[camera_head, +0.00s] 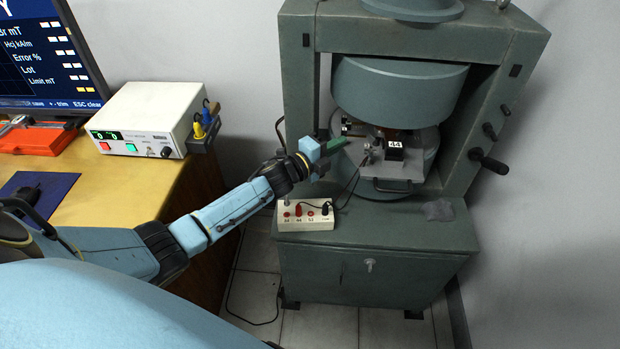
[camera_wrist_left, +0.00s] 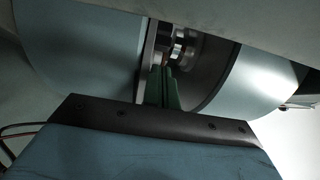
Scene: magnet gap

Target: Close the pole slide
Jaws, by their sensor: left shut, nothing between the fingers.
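The pole slide (camera_head: 400,172) is a light grey plate with a bar handle (camera_head: 392,187) at its front. It sticks out of the gap between the upper pole (camera_head: 400,92) and the lower pole of the green-grey magnet. A dark block marked 44 (camera_head: 395,152) and a small metal clamp sit on it. My left gripper (camera_head: 335,145) is shut and empty, at the left side of the gap beside the slide. Its green fingers (camera_wrist_left: 162,90) point into the gap between the poles in the left wrist view. I cannot tell whether they touch the slide. My right gripper is out of view.
The magnet's frame posts (camera_head: 298,100) stand on both sides of the gap. A crank handle (camera_head: 490,162) is on the right post. A white terminal box (camera_head: 305,214) with leads sits on the ledge below. A wooden desk (camera_head: 205,180) holds a meter (camera_head: 150,115) at left.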

